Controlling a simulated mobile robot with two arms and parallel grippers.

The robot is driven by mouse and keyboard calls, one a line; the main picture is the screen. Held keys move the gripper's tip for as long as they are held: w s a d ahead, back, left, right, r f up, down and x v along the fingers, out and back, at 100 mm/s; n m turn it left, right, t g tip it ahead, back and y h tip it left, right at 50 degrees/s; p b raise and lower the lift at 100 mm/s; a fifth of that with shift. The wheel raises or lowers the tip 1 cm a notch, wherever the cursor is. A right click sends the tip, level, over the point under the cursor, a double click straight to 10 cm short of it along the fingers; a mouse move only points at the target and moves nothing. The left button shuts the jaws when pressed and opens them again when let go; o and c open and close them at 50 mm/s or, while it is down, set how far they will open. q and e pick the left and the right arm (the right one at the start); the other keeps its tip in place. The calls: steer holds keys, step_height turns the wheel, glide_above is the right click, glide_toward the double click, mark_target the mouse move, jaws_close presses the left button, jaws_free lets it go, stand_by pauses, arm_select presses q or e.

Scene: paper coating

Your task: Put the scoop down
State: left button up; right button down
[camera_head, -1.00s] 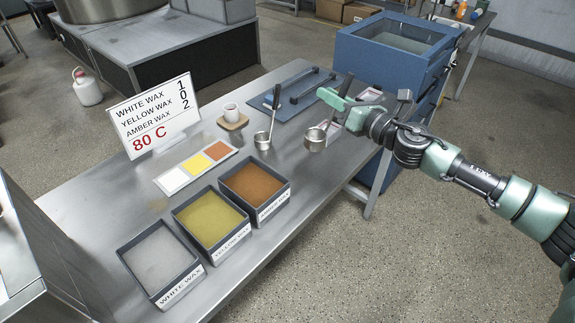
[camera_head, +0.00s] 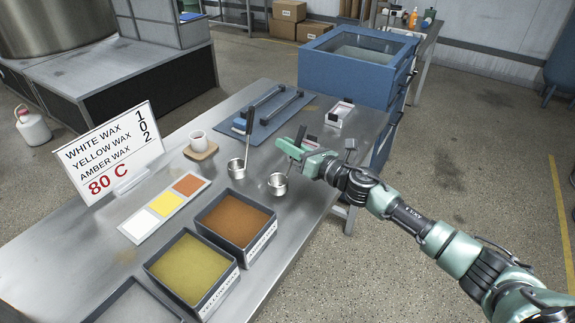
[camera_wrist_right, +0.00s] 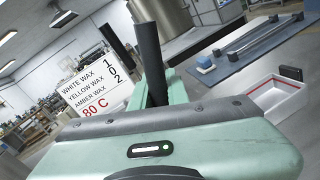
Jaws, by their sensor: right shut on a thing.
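A metal scoop (camera_head: 278,184) with a dark upright handle is at the table's right side, beside a second metal scoop (camera_head: 236,168) with a tall dark handle. My right gripper (camera_head: 300,147) is shut on the handle of the first scoop. In the right wrist view a dark handle (camera_wrist_right: 150,50) rises from between the green jaws. The held scoop's cup is at or just above the steel table (camera_head: 190,240); I cannot tell whether it touches. My left gripper is not in view.
Trays of amber wax (camera_head: 236,219) and yellow wax (camera_head: 190,268) stand in front. A white cup (camera_head: 198,140) sits on a coaster. A blue mat (camera_head: 268,122) with a dark bar lies behind. A small white tray (camera_head: 340,113) is at the back right.

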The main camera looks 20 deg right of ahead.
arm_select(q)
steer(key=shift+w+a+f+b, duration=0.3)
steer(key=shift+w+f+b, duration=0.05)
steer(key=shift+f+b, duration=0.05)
arm_select(e)
step_height(320, 180, down, 5)
steer(key=shift+f, duration=0.1)
steer(key=c, duration=1.4)
jaws_free()
